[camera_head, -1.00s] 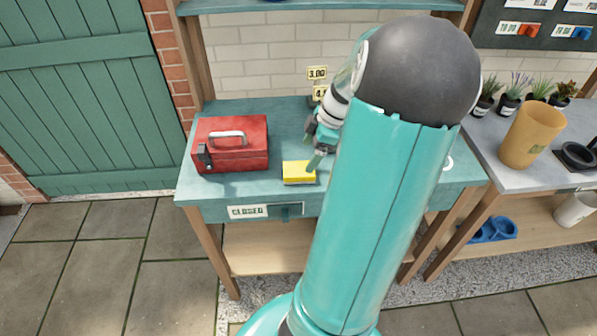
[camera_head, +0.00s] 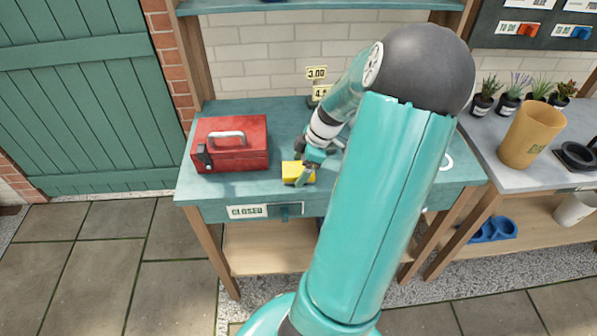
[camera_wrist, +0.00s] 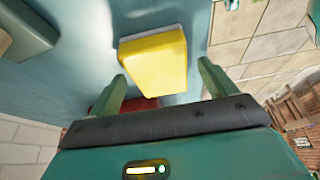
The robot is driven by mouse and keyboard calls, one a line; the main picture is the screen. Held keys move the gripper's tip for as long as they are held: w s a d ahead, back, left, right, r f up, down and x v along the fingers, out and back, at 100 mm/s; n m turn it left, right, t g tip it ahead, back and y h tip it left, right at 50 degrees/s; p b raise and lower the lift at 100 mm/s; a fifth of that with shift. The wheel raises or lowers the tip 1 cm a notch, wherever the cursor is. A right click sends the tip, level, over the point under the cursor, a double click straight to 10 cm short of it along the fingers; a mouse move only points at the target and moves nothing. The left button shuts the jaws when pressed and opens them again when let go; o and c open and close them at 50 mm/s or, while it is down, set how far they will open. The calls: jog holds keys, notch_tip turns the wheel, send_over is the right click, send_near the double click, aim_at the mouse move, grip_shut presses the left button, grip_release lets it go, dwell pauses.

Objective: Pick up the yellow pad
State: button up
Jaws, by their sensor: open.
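The yellow pad (camera_head: 291,170) lies on the teal table (camera_head: 250,190), just right of the red box, near the front edge. My gripper (camera_head: 303,180) is low over the table at the pad's right side and covers part of it. In the wrist view the pad (camera_wrist: 154,62) is a yellow block with a pale edge, ahead of the fingertips. My gripper there (camera_wrist: 160,80) is open, with one finger on either side of the pad's near end. I cannot tell whether a finger touches it.
A red metal box (camera_head: 231,144) with a handle stands left of the pad. Yellow price signs (camera_head: 318,82) stand behind. A drawer front with a "CLOSED" label (camera_head: 247,211) is below the table edge. A grey table with plants and an orange pot (camera_head: 532,134) is at right.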

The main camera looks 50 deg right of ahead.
aim_at(295, 170)
jog(key=shift+f, duration=0.25)
dwell(0.3)
jog(key=c, duration=1.1)
jog(key=shift+r, duration=0.1)
jog(key=shift+r, duration=0.6)
jog(key=r, duration=0.3)
jog(key=shift+s+a+r, duration=0.1)
jog(key=shift+s, duration=0.25)
jog(key=s+a+r, duration=0.5)
jog(key=s+r, duration=0.4)
jog(key=s, duration=0.3)
jog(key=shift+s+a, duration=0.15)
jog(key=shift+a, duration=0.05)
